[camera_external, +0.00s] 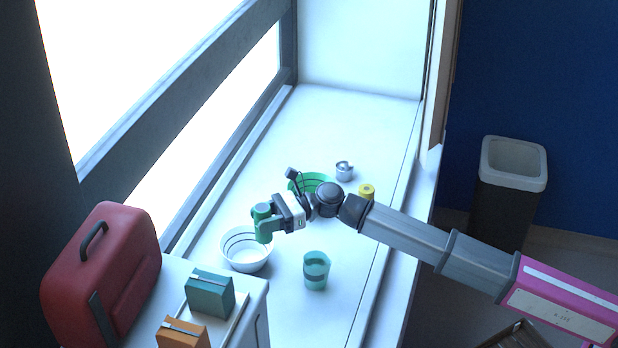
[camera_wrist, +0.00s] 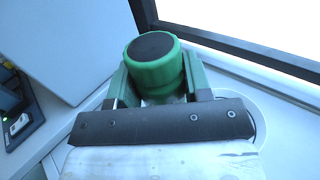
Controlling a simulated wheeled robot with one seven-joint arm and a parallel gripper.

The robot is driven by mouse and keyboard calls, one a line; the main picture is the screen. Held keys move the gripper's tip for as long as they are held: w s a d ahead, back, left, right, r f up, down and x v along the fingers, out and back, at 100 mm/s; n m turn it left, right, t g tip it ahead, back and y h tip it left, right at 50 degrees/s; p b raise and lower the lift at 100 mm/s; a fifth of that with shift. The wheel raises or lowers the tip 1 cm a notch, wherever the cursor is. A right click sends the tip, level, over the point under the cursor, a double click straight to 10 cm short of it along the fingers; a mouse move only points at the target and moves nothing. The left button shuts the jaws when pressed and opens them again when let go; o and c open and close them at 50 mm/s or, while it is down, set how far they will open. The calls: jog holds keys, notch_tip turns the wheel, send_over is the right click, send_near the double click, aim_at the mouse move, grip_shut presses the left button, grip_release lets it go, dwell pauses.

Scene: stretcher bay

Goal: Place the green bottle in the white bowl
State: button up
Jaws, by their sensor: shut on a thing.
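The green bottle (camera_external: 262,210) has a dark top and is held between the fingers of my gripper (camera_external: 266,228). In the wrist view the bottle (camera_wrist: 153,62) stands up between the two green fingers of my gripper (camera_wrist: 156,90), which are shut on it. The white bowl (camera_external: 246,262) has dark rings and sits on the white sill, just below and left of the bottle in the external view. A part of a white rim, likely the bowl (camera_wrist: 262,112), shows behind the gripper in the wrist view. The bottle's lower part is hidden by the gripper.
A teal cup (camera_external: 316,271) stands right of the bowl. A green bowl (camera_external: 318,184), a metal can (camera_external: 344,171) and a yellow item (camera_external: 366,191) are farther back. A red case (camera_external: 104,272) and teal (camera_external: 210,294) and orange (camera_external: 183,333) boxes are at left front.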

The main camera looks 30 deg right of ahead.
jog(key=w+d+f, duration=0.2)
jog(key=w+f, duration=0.7)
jog(key=f, duration=0.1)
jog(key=shift+w+d, duration=0.3)
jog(key=shift+d, duration=0.1)
jog(key=shift+f, duration=0.6)
jog(key=o, duration=1)
jog(key=s+d+r, duration=0.1)
jog(key=d, duration=1.1)
